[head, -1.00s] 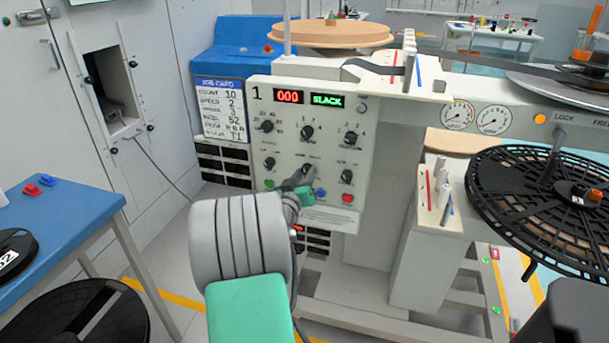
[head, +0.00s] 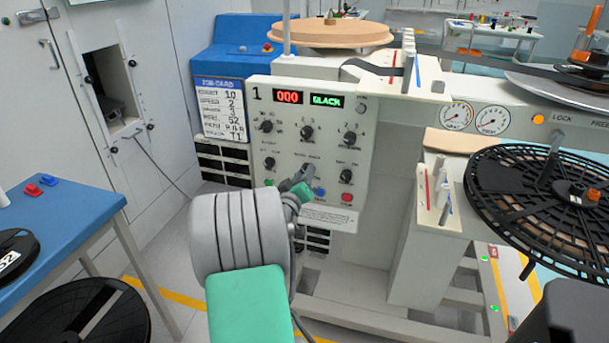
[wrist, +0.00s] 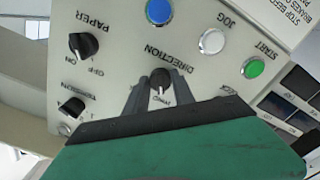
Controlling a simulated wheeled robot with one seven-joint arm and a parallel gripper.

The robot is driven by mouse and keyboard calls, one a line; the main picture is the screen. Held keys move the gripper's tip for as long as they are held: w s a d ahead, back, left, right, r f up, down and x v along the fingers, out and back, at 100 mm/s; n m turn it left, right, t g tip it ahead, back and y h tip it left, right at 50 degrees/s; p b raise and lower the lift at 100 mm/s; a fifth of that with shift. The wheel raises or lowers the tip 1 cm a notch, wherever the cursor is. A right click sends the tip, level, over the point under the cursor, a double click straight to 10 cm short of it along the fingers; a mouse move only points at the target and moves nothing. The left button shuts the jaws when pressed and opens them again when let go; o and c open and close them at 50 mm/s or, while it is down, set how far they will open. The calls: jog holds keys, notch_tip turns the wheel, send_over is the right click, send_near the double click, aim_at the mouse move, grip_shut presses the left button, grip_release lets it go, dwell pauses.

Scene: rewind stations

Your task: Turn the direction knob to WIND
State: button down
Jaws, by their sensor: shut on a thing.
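The direction knob (wrist: 160,82) is small and dark, on the pale control panel (head: 327,100). In the wrist view the panel's labels appear upside down, with DIRECTION beside the knob. My gripper (wrist: 159,77) has one dark finger on each side of the knob and is shut on it. The fingers cover part of the lettering around the knob, and I cannot tell its exact setting. In the head view my gripper (head: 298,180) is at the lower middle of the panel, and the wrist and fingers hide the knob.
The panel displays read 000 (head: 287,97) and SLACK (head: 325,100). In the wrist view, JOG (wrist: 212,41), START (wrist: 253,68) and blue (wrist: 159,11) buttons and the PAPER knob (wrist: 84,45) are near. A black reel (head: 540,205) stands at right, a blue table (head: 60,215) at left.

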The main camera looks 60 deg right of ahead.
jog(key=c, duration=1.1)
grip_release()
jog(key=shift+o, duration=0.2)
jog(key=s+a, duration=0.1)
jog(key=a, duration=0.6)
jog(key=shift+a, duration=0.4)
jog(key=shift+s, duration=0.1)
